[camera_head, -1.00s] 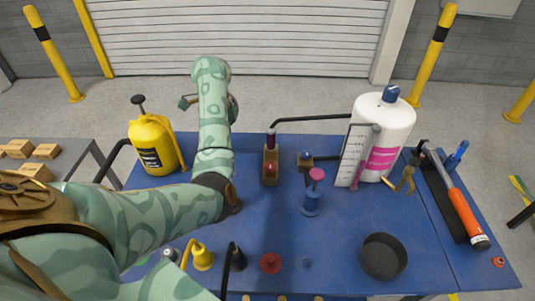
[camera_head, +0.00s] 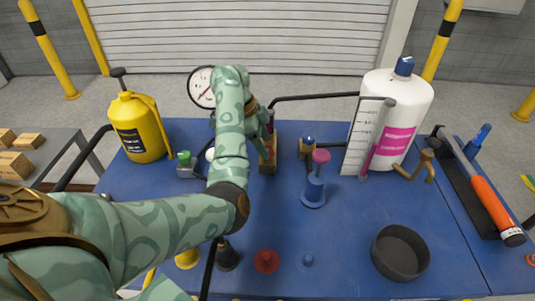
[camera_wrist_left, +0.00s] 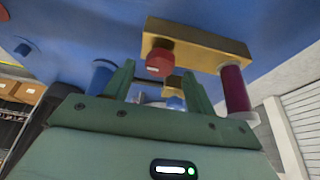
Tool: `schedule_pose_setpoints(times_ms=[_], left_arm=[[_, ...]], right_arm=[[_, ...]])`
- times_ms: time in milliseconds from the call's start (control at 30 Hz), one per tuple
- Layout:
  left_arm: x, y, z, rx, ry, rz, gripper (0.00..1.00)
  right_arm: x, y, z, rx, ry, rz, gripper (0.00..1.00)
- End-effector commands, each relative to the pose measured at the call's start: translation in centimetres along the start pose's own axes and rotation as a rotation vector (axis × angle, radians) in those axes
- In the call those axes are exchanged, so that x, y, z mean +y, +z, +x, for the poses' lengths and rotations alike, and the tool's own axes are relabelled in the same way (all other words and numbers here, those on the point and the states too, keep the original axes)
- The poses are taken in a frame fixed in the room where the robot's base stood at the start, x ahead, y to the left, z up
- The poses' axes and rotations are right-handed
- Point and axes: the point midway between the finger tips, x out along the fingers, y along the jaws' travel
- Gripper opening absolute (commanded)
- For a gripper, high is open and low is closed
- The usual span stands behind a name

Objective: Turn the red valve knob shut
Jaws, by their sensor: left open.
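The red valve knob (camera_wrist_left: 160,61) sits on the face of a brass block (camera_wrist_left: 205,49) in the left wrist view. A dark red cylinder (camera_wrist_left: 235,89) stands at the block's right end. My left gripper (camera_wrist_left: 158,75) is open and empty, its two fingers pointing toward the knob and still apart from it. In the head view the gripper (camera_head: 264,128) is at the block (camera_head: 269,165), and the arm and gripper hide the knob there. The right gripper is not in view.
A round gauge (camera_head: 202,88) and green-capped fitting (camera_head: 184,158) stand left of my forearm. A yellow can (camera_head: 138,127) stands at left.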

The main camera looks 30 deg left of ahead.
Motion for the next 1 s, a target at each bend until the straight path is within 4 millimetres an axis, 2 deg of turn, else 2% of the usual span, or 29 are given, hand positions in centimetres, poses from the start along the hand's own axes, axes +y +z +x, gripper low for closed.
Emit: schedule_pose_setpoints(times_ms=[33, 133, 467, 633, 1000], left_arm=[[0.00, 0.12, 0.99, -0.002, 0.002, 0.000, 0.55], [0.00, 0.03, 1.62, 0.000, 0.001, 0.000, 0.55], [-0.01, -0.06, 1.73, 0.000, -0.001, 0.000, 0.55], [-0.01, -0.04, 1.74, -0.001, -0.001, 0.000, 0.11], [-0.02, -0.08, 1.62, 0.000, 0.014, 0.035, 0.11]], right_arm=[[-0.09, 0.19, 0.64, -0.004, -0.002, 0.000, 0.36], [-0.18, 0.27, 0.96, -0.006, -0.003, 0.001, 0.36], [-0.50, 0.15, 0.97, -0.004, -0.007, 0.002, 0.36], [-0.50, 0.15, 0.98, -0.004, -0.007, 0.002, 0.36], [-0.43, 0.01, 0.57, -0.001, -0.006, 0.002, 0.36]])
